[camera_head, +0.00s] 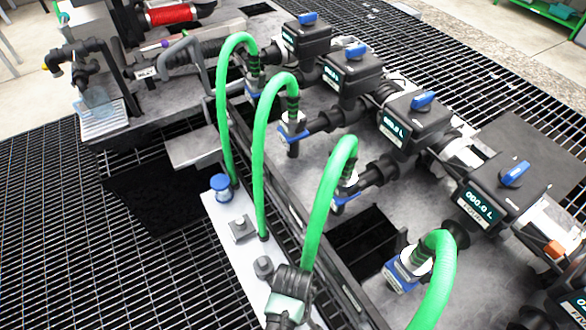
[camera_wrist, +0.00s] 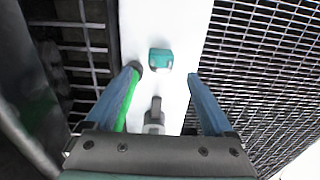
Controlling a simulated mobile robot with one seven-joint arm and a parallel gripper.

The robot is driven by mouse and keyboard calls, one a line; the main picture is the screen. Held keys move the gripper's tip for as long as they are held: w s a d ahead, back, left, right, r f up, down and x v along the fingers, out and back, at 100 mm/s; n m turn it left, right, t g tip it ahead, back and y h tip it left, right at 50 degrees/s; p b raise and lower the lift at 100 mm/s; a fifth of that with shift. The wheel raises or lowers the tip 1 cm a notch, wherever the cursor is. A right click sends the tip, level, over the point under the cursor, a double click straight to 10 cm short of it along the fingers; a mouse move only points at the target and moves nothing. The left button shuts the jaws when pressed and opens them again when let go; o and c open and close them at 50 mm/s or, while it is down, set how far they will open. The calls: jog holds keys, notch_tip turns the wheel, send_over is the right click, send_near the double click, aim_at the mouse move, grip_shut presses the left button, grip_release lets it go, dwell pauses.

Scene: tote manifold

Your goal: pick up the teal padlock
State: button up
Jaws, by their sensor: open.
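The teal padlock (camera_wrist: 160,60) is a small block on a white strip, above the middle of the wrist view. My gripper (camera_wrist: 160,84) shows there with two blue fingers spread wide. The padlock lies beyond the fingertips, roughly midway between their lines, and nothing is held. A grey fitting with a dark upper part (camera_wrist: 155,115) lies between the fingers as seen. In the head view, a pale teal and black shape (camera_head: 286,306) is at the bottom edge; I cannot tell whether it is the padlock or part of my gripper.
A green hose (camera_wrist: 127,105) passes by the left finger to a dark end left of the padlock. The white strip (camera_wrist: 186,22) has open grating on its right. In the head view, green hoses (camera_head: 259,165) arch from the strip to a manifold with blue-handled meters (camera_head: 411,125).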

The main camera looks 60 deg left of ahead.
notch_tip(320, 180, down, 5)
jog(key=shift+d+f+b, duration=0.1)
jog(key=shift+f+b, duration=0.05)
jog(key=shift+b, duration=0.85)
grip_shut()
